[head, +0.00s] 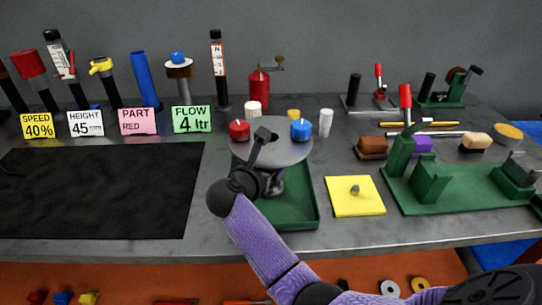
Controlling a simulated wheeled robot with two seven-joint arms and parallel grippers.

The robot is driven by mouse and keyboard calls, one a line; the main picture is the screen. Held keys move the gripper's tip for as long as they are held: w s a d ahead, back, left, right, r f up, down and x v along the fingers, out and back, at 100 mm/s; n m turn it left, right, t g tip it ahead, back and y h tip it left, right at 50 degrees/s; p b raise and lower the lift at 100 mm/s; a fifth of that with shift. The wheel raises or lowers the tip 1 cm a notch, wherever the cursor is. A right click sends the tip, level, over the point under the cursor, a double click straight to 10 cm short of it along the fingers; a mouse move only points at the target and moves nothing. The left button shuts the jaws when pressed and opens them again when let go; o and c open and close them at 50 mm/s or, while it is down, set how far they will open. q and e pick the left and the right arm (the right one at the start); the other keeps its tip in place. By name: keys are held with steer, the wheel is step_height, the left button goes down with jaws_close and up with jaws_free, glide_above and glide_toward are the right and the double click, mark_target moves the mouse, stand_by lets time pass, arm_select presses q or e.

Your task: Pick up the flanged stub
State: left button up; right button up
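I cannot tell for certain which piece is the flanged stub. A short red round piece (239,131) with a small knob stands at the left of the grey round positioner plate (284,152). A similar blue piece (301,131) stands at the plate's right side. My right gripper (265,133), on the purple arm from the lower right, hangs over the plate between these two pieces, apart from both in the picture. Its fingers are dark and seen from behind, so their opening is unclear. My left gripper is out of view.
The positioner stands in a green tray (302,221). A yellow plate (342,206) with a grey knob lies to its right, beside a green fixture (438,204). Several posts and cards stand behind. The black mat (95,190) at left is mostly bare.

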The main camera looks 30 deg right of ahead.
jaws_close()
stand_by(0.3)
